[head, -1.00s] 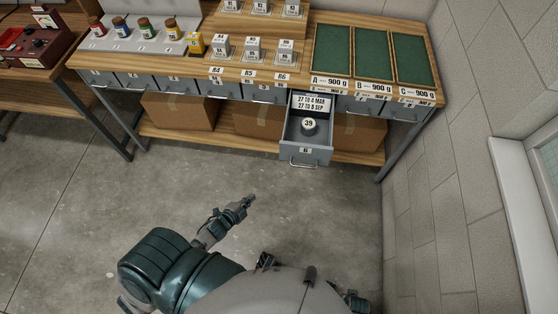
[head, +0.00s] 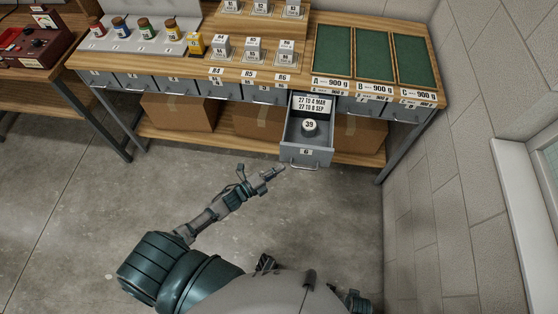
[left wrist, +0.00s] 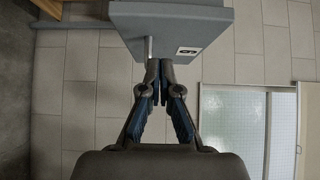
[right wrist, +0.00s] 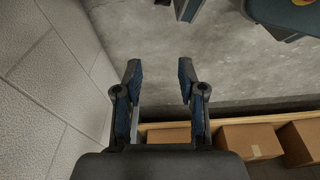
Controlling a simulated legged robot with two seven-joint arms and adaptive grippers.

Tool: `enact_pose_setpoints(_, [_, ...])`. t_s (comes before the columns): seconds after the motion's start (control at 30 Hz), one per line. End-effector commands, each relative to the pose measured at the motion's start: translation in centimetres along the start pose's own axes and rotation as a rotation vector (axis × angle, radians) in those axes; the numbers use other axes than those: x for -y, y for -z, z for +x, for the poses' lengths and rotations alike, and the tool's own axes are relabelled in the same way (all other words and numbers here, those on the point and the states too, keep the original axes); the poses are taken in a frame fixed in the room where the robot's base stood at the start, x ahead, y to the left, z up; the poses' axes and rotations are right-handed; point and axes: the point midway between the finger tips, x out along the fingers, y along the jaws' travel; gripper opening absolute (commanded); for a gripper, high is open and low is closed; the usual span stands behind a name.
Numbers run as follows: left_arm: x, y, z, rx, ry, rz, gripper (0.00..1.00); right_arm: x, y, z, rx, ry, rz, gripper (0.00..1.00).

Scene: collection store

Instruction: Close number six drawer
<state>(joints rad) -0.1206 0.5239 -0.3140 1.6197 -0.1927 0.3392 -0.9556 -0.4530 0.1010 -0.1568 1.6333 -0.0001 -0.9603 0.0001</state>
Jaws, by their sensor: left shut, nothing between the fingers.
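The number six drawer (head: 318,157) is pulled out of the bench in the head view. Its grey front carries a "6" label and a bar handle (head: 304,166). A round weight marked 39 (head: 309,126) and a printed card (head: 313,104) lie inside. My left gripper (head: 279,171) is shut and empty, just left of and in front of the drawer front. In the left wrist view its fingertips (left wrist: 158,66) are close to the handle (left wrist: 150,48) and drawer front (left wrist: 215,20); I cannot tell if they touch. My right gripper (right wrist: 158,75) is open and empty.
The wooden bench (head: 290,75) holds jars, small weights and green trays (head: 332,52). The other drawers in its row look shut. Cardboard boxes (head: 180,112) stand on the lower shelf. A block wall (head: 450,130) is at the right. Bare floor lies before the bench.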

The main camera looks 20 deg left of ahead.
Motion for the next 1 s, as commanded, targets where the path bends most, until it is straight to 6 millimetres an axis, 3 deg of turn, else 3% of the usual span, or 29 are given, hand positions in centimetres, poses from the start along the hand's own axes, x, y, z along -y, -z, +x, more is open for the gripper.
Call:
enact_pose_setpoints(0.03, [-0.1, -1.0, 0.5, 0.003, -0.002, 0.007, 0.00, 0.0, 0.2, 0.0, -0.002, 0.000, 0.000, 0.40])
enact_pose_setpoints(0.23, [-0.1, -2.4, 1.9, 0.003, -0.002, 0.002, 0.00, -0.1, 0.8, -0.7, -0.007, -0.002, 0.001, 0.40])
enact_pose_setpoints(0.83, [-0.1, -3.1, 2.6, 0.002, -0.002, 0.003, 0.00, -0.1, 0.4, -0.6, 0.006, -0.001, 0.001, 0.40])
enact_pose_setpoints(1.0, [-0.2, -4.5, 4.0, 0.003, -0.001, 0.005, 0.00, -0.2, 1.7, -2.8, -0.011, -0.003, 0.003, 0.40])
